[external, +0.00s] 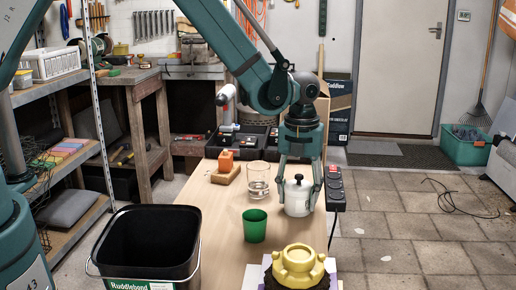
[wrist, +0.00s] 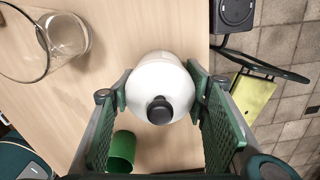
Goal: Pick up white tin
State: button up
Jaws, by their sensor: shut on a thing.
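The white tin (external: 297,199) is a round white pot with a black knob on its lid. It stands upright at the right side of the wooden table (external: 226,222). My gripper (external: 299,198) points down over it, with one finger on either side. In the wrist view the white tin (wrist: 160,84) sits between the two green finger pads of my gripper (wrist: 160,92), which are shut on its sides. I cannot tell whether its base is clear of the table.
A clear glass (external: 258,180) and a green cup (external: 254,226) stand left of the tin. An orange block on a wooden piece (external: 226,168) lies farther back. A power strip (external: 335,187) runs along the right edge. A yellow part (external: 298,265) and a black bucket (external: 148,245) are nearer.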

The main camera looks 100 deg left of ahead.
jog(key=shift+r, duration=0.1)
jog(key=shift+r+p, duration=1.1)
jog(key=shift+r, duration=3.85)
